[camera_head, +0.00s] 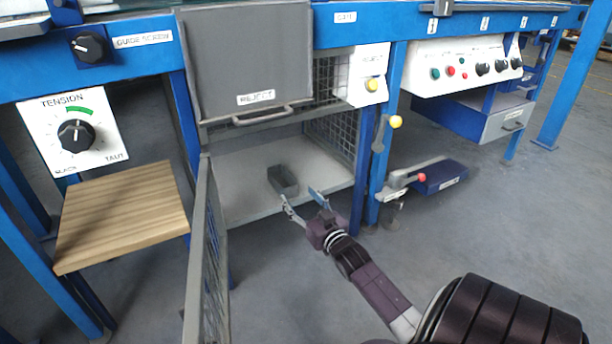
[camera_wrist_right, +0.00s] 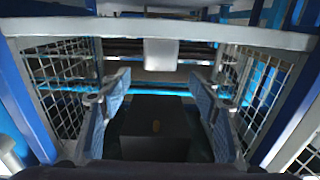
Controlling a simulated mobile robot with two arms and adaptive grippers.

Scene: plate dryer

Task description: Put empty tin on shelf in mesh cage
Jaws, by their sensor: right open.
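The tin (camera_head: 283,181) is a small grey open-topped box. In the head view it stands upright on the pale shelf (camera_head: 248,188) inside the mesh cage, near its front. No contents can be made out in it. My right gripper (camera_head: 302,196) is open at the front of the shelf, its fingertips just short of the tin and apart from it. In the right wrist view the spread fingers (camera_wrist_right: 160,92) point into the cage, with a dark block between them that I cannot identify for sure. My left gripper is out of view.
The cage's mesh door (camera_head: 208,245) stands swung open on the left. Mesh side walls (camera_head: 333,138) bound the shelf. A grey REJECT flap (camera_head: 248,62) with a handle hangs above. A wooden stand (camera_head: 122,215) is at left, a blue pedal (camera_head: 438,178) at right.

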